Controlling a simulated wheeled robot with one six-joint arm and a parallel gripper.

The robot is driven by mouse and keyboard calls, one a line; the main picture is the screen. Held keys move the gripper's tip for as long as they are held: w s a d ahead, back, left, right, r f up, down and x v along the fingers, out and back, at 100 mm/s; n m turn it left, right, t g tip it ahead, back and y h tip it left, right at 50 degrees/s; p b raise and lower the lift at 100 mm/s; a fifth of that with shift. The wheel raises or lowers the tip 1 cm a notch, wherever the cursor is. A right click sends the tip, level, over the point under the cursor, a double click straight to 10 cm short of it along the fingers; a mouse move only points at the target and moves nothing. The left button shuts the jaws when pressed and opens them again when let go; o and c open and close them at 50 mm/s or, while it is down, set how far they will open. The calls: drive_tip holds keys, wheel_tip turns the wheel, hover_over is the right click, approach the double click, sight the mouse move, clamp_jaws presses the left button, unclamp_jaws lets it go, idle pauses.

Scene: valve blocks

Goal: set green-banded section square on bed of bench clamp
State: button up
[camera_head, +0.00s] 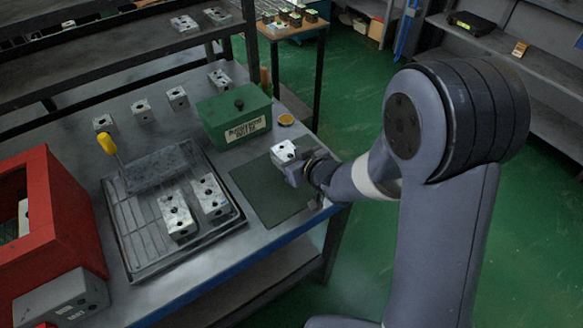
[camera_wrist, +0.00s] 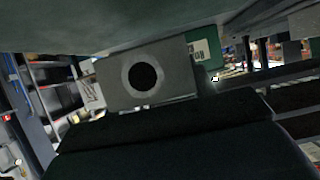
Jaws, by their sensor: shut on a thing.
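My gripper (camera_head: 296,168) is shut on a pale metal valve block (camera_head: 284,152) over the dark green mat at the bench's right end. In the wrist view the held block (camera_wrist: 145,78) shows a grey face with a round dark hole. No green band shows on it, and I cannot tell whether it touches the mat. Two longer pale blocks (camera_head: 176,215) (camera_head: 210,197) lie on the ribbed tray; their bands are too small to tell. A grey slab (camera_head: 157,169) near a yellow-knobbed lever (camera_head: 107,143) is at the tray's back. I cannot tell which thing is the bench clamp.
The ribbed tray (camera_head: 143,249) fills the bench's middle. A red housing (camera_head: 48,213) and a grey labelled box (camera_head: 64,299) stand left. A green labelled box (camera_head: 234,116) stands behind the mat (camera_head: 262,196). Several small blocks line the back. Shelf posts rise behind.

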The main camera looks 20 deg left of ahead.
drive_tip(key=shift+f, duration=1.9)
